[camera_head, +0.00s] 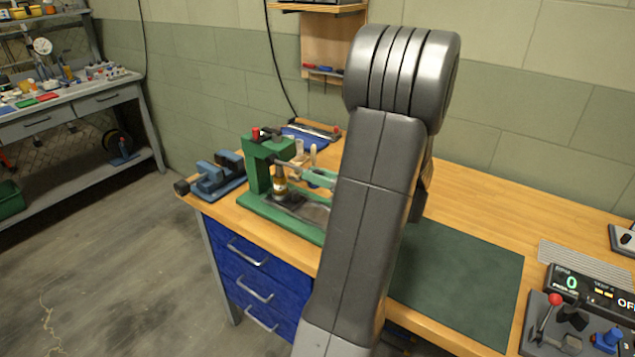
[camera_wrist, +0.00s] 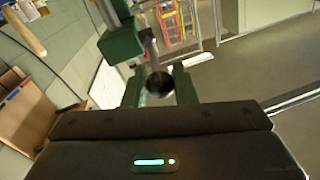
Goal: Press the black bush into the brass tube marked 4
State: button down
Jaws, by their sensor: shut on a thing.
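In the head view, the pale green fingers (camera_head: 315,177) reach leftward from behind my arm toward the green press (camera_head: 258,168). A brass tube (camera_head: 280,186) stands upright on the press base, close to the fingertips. Its number is too small to read. I cannot tell whether the bush touches the tube.
A blue vise (camera_head: 214,175) sits left of the press at the bench corner. A green mat (camera_head: 460,280) lies clear to the right of my arm, with a control panel (camera_head: 575,325) beyond it. My arm hides the middle of the bench.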

jog(key=c, duration=1.2)
grip_release()
jog(key=shift+s+d, duration=0.1)
jog(key=shift+d, duration=0.05)
jog(key=b+v, duration=0.3)
jog(key=v, duration=1)
jog(key=shift+d, duration=0.25)
jog(key=shift+s, duration=0.15)
jog(key=p+x, duration=0.3)
jog(key=x, duration=1)
jog(key=shift+a+r, duration=0.1)
jog(key=shift+a, duration=0.1)
jog(key=shift+w+a+p, duration=0.25)
jog(key=shift+p, duration=0.25)
jog(key=shift+d, duration=0.1)
jog(key=shift+f, duration=0.2)
